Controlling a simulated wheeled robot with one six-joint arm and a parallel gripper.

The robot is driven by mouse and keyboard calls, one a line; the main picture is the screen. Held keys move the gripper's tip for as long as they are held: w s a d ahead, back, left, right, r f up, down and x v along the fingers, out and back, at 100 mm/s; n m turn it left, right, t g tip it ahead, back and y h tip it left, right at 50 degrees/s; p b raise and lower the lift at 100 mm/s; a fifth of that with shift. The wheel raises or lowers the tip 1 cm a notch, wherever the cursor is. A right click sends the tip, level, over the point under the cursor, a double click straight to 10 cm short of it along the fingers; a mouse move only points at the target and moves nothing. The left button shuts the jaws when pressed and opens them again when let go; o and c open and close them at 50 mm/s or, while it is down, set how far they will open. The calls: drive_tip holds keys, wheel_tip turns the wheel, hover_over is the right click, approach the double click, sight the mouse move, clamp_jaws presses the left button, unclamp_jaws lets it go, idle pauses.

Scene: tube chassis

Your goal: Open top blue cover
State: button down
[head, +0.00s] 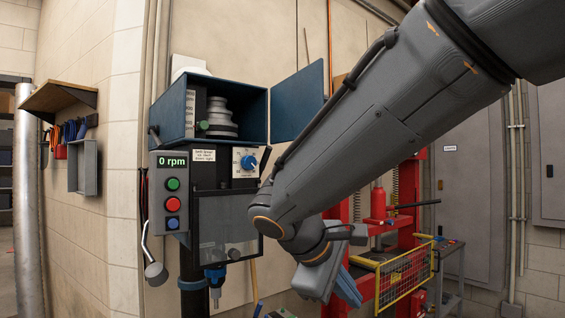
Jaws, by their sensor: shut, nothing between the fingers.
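The blue cover (297,103) at the top of the drill press is a flat dark blue panel. It stands swung out to the right of the blue top housing (169,113). The housing's front is open and shows a grey stepped pulley (221,118) inside. My gripper (349,289) is low, right of the drill press and well below the cover. Its bluish fingers are shut and empty, and it is apart from the cover. My arm crosses the right half of the head view and passes close to the cover's right edge in the picture.
A control box (172,190) reading 0 rpm is on the press's left side. A clear guard (228,225) hangs below the head. A red press frame (407,190) with a yellow-edged mesh guard (404,277) stands to the right, partly behind my arm. A wall shelf (60,97) is at left.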

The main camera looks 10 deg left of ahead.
drive_tip(key=a+r+n+t, duration=0.2)
drive_tip(key=a+r+t, duration=0.2)
drive_tip(key=a+r, duration=0.6)
drive_tip(key=s+a+r+t+b, duration=0.1)
drive_tip(key=s+a+r+t, duration=0.2)
drive_tip(key=r, duration=0.5)
drive_tip(key=s+a+r+t+b, duration=0.1)
drive_tip(key=s+a+r, duration=0.25)
drive_tip(key=r, duration=0.45)
drive_tip(key=s+a+r+t, duration=0.3)
drive_tip(key=s+r, duration=0.1)
drive_tip(key=r, duration=0.4)
drive_tip(key=d+p+x, duration=0.3)
drive_tip(key=p+x, duration=0.1)
drive_tip(key=x, duration=0.8)
drive_tip(key=shift+s+f, duration=0.25)
drive_tip(key=shift+f, duration=0.05)
